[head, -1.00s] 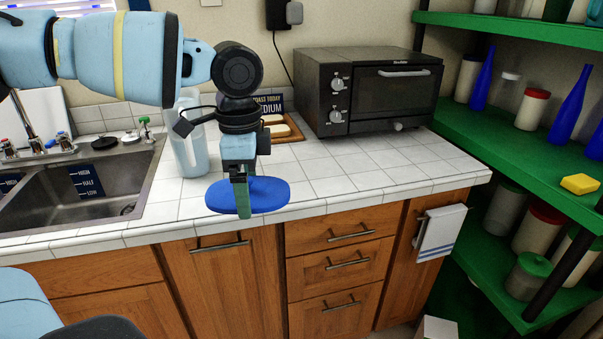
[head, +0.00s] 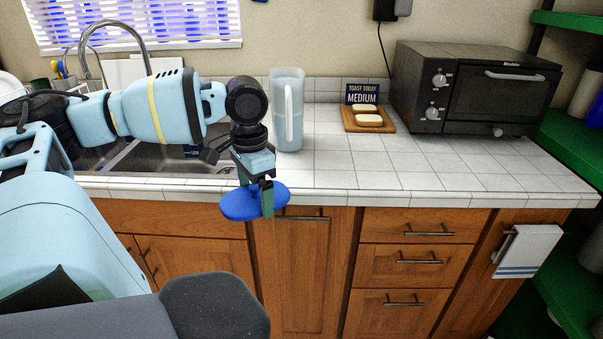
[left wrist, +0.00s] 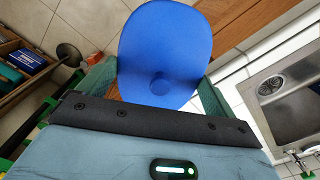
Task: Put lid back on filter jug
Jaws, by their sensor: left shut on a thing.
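The filter jug (head: 289,108), a tall pale translucent jug with a white handle, stands upright on the tiled counter beside the sink. No lid shows on its top. My left gripper (head: 266,192) is shut on the blue lid (head: 238,205), a flat oval piece, and holds it in front of the counter's edge, nearer to me than the jug. In the left wrist view the lid (left wrist: 168,45) lies between the fingers, its small round knob toward the gripper. My right gripper is not in view.
A sink (head: 160,158) lies left of the jug. To its right are a wooden board (head: 384,126) with bread slices and a small sign (head: 361,93), then a black toaster oven (head: 470,90). The counter (head: 400,170) is clear in front of them. Green shelves (head: 568,125) stand at the far right.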

